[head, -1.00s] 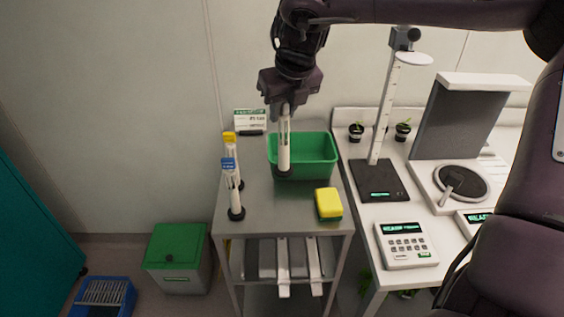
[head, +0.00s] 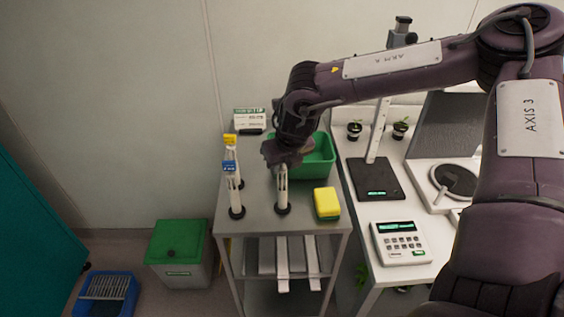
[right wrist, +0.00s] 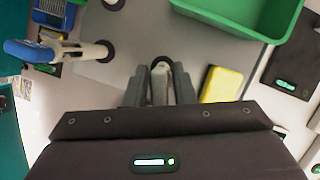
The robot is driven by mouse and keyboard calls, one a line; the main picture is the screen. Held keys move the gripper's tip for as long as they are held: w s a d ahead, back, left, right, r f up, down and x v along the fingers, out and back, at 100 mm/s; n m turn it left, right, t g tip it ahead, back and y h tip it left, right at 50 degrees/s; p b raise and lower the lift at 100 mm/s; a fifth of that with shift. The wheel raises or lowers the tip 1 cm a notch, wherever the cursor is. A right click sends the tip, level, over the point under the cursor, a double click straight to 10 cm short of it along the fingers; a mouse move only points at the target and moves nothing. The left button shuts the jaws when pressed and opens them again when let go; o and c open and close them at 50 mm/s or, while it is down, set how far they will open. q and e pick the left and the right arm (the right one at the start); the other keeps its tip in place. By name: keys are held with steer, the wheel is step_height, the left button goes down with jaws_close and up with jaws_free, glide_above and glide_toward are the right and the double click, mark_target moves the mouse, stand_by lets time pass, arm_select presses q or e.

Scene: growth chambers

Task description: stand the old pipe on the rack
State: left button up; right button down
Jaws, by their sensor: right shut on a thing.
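My right gripper (head: 283,163) is shut on a white pipe (head: 283,190) with a dark round foot. The pipe hangs upright below the jaws, and its upper end is hidden by the gripper. In the right wrist view the pipe (right wrist: 160,85) shows between the two fingers (right wrist: 160,90). Its foot is at the grey top of the steel trolley (head: 262,216); I cannot tell whether it touches. Two similar pipes stand upright to the left, one with a blue cap (head: 229,167) and one with a yellow cap (head: 229,140). No separate rack is clearly identifiable. My left gripper is not in view.
A green tub (head: 320,158) stands behind the held pipe. A yellow and green sponge (head: 326,203) lies to its right. A small sign (head: 249,120) stands at the back left. A white bench with a keypad device (head: 401,243) adjoins on the right.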

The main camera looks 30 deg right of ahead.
steer(key=shift+s+f+b, duration=0.1)
steer(key=shift+f+b, duration=0.05)
steer(key=shift+b, duration=0.15)
steer(key=c, duration=1.2)
jaws_free()
steer(key=shift+r+p, duration=0.35)
steer(key=shift+r, duration=0.05)
steer(key=shift+a+r, duration=0.1)
steer(key=shift+r, duration=0.2)
steer(key=b+v, duration=0.2)
steer(key=v, duration=0.9)
steer(key=shift+b, duration=0.35)
